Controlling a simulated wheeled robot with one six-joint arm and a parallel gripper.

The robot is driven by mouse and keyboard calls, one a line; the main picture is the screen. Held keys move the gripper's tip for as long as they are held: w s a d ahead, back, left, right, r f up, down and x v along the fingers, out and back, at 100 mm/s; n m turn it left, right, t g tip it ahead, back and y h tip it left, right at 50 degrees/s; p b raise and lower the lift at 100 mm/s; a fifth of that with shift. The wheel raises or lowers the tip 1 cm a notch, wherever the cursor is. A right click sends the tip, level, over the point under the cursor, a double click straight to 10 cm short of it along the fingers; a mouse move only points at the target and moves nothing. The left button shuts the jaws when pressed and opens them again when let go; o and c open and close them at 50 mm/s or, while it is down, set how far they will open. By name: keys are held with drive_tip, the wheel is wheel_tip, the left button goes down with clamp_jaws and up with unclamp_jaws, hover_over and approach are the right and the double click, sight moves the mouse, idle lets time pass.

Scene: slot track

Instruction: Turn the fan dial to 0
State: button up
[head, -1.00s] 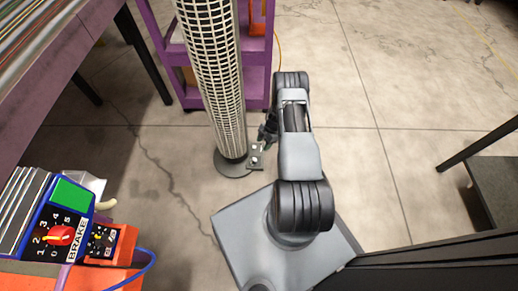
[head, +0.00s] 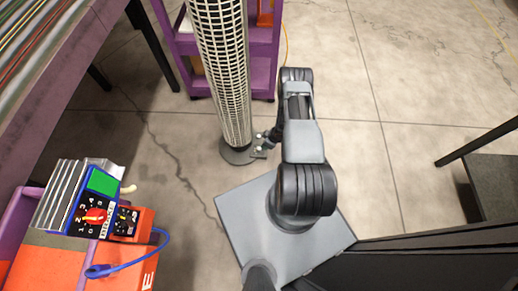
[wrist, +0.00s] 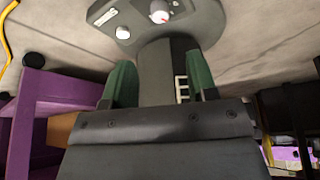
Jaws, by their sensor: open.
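The tower fan (head: 222,70) stands upright on the floor, with a round dark base (head: 238,155). A small control plate (head: 261,146) with pale knobs sticks out beside the base. In the wrist view the grey control plate (wrist: 150,14) shows at the top, with a white knob (wrist: 122,32) and a dial with a red mark (wrist: 160,15). The dial's numbers are too small to read. My gripper (wrist: 160,82) is open, its two green fingers apart and empty. In the head view my gripper (head: 272,136) is close beside the control plate; contact cannot be told.
A purple shelf cart (head: 262,65) stands behind the fan. A box with a red dial (head: 95,215) and a blue cable (head: 130,265) is at lower left. A dark table (head: 490,180) is at right. The floor between is clear.

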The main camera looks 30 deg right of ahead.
sight(259, 148)
drive_tip(key=b+x, duration=0.5)
drive_tip(key=x, duration=0.6)
drive_tip(key=shift+w+f, duration=0.15)
drive_tip(key=shift+f, duration=0.1)
drive_tip(key=shift+c, duration=0.3)
drive_tip(key=c, duration=0.8)
drive_tip(key=n+b, duration=0.1)
drive_tip(key=b, duration=0.1)
drive_tip(key=shift+w+f+b, duration=0.1)
drive_tip(key=shift+f+b, duration=0.2)
drive_tip(key=shift+b, duration=0.1)
drive_tip(key=shift+c, duration=0.2)
drive_tip(key=n+b, duration=0.1)
drive_tip(key=b, duration=0.1)
drive_tip(key=shift+y+b, duration=0.3)
drive_tip(key=shift+y, duration=0.1)
drive_tip(key=n+g+b, duration=0.1)
drive_tip(key=n, duration=0.2)
drive_tip(key=shift+r+b, duration=0.2)
drive_tip(key=shift+b, duration=0.1)
drive_tip(key=shift+w+r+n+g+y, duration=0.15)
drive_tip(key=shift+n+g, duration=0.3)
drive_tip(key=shift+n, duration=0.5)
drive_tip(key=shift+s+f+n+g+y, duration=0.1)
drive_tip(key=shift+n+g+y, duration=0.25)
drive_tip(key=shift+n, duration=0.6)
drive_tip(key=shift+w+d, duration=0.1)
